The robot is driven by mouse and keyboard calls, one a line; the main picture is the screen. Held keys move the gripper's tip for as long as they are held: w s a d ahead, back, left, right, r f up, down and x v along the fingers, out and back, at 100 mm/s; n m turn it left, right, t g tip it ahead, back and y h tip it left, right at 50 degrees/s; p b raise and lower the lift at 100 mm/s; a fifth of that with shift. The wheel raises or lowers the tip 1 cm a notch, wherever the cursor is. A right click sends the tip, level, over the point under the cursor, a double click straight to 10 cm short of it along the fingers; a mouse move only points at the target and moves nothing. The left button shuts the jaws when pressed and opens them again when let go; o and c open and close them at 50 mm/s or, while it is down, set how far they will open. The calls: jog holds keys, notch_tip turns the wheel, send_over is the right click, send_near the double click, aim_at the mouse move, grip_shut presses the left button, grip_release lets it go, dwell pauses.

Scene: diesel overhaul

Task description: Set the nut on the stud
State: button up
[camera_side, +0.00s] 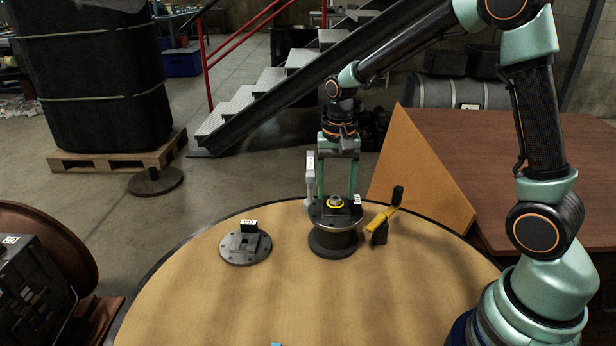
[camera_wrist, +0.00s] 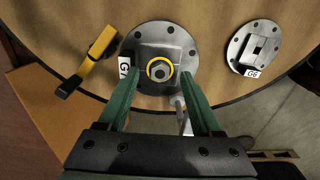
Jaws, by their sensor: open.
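A grey hex nut (camera_side: 336,198) sits at the centre of a round dark flanged fixture (camera_side: 333,242), inside a yellow ring. In the wrist view the nut (camera_wrist: 159,69) shows from above, with a round middle; I cannot tell whether that is the stud's end or the nut's bore. The fixture (camera_wrist: 150,34) carries a square plate and a white label. My gripper (camera_side: 337,196) points down over the fixture, its two green fingers apart on either side of the nut. In the wrist view my gripper (camera_wrist: 159,75) is open, with visible gaps beside the nut.
A second flange (camera_side: 240,256) with a square centre and label lies to the left on the round table (camera_side: 300,305). A yellow-handled clamp (camera_side: 382,218) stands close right of the fixture. A pale upright piece (camera_side: 310,178) stands close left of my fingers.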

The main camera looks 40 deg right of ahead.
notch_tip(320, 180, up, 11)
dwell(0.3)
